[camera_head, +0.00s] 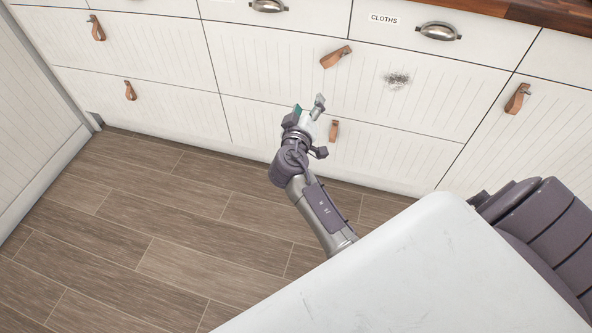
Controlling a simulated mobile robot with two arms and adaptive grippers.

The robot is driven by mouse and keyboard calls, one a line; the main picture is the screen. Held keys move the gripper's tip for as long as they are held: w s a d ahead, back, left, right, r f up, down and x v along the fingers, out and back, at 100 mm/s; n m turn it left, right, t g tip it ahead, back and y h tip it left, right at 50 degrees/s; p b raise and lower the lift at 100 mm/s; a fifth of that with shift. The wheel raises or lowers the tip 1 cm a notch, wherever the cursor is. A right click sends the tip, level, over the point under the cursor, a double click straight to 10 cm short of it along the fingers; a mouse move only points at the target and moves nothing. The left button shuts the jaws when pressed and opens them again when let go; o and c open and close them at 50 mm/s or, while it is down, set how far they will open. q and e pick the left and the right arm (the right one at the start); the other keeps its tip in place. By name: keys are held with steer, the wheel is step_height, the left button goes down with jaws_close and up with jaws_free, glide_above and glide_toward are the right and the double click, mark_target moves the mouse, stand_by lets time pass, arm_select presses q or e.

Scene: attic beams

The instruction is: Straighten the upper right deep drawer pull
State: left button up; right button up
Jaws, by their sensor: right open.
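The brown leather pull (335,57) on the upper right deep drawer (290,62) is turned askew, its loose end pointing to the lower left. The neighbouring pulls hang down straighter. My right gripper (309,105) is open and empty, in front of the white drawer fronts. In the picture it is below and a little left of the askew pull, apart from it. Its fingers point up toward the drawers. My left gripper is not in view.
Other leather pulls hang at left (97,29), lower left (130,91), just right of my gripper (334,131) and far right (516,99). Metal cup pulls (438,32) sit on the top drawers. A grey scuff (397,80) marks the drawer. The wooden floor (150,220) is clear at left.

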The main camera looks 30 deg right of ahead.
steer(key=s+a+f+n+g+y+p, duration=0.1)
steer(key=s+a+f+n+y+p, duration=0.1)
steer(key=f, duration=0.7)
steer(key=s+a+f+n+g+y+p, duration=0.2)
steer(key=s+a+f+y+p, duration=0.3)
steer(key=f, duration=0.4)
steer(key=shift+a+f+p, duration=0.15)
steer(key=shift+p, duration=0.55)
